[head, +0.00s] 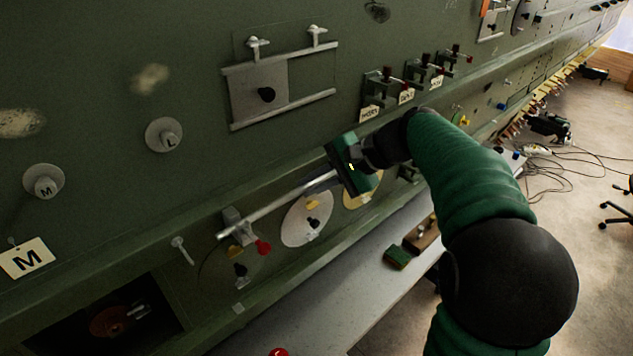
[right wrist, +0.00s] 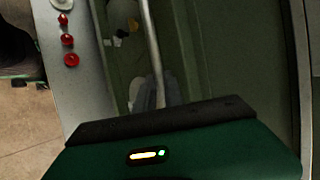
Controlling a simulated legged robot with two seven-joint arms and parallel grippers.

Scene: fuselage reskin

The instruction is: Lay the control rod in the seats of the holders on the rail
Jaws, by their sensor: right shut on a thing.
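The control rod (head: 285,202) is a thin light-grey bar slanting along the lower rail of the green fuselage. My right gripper (head: 337,174) is at its right end in the head view. In the right wrist view the grey fingers (right wrist: 156,95) are closed around the rod (right wrist: 151,42). The rod's left end passes over or beside a grey holder (head: 233,222) with a red knob (head: 263,247). I cannot tell whether it lies in that seat. Any holder farther right is hidden by my gripper and arm. My left gripper is not in view.
Round plates, white (head: 305,220) and yellow (head: 362,190), sit behind the rod. A panel with two bars (head: 266,90) and several red-handled clamps (head: 385,85) are above. A grey shelf (head: 330,310) below carries a green-topped block (head: 397,257).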

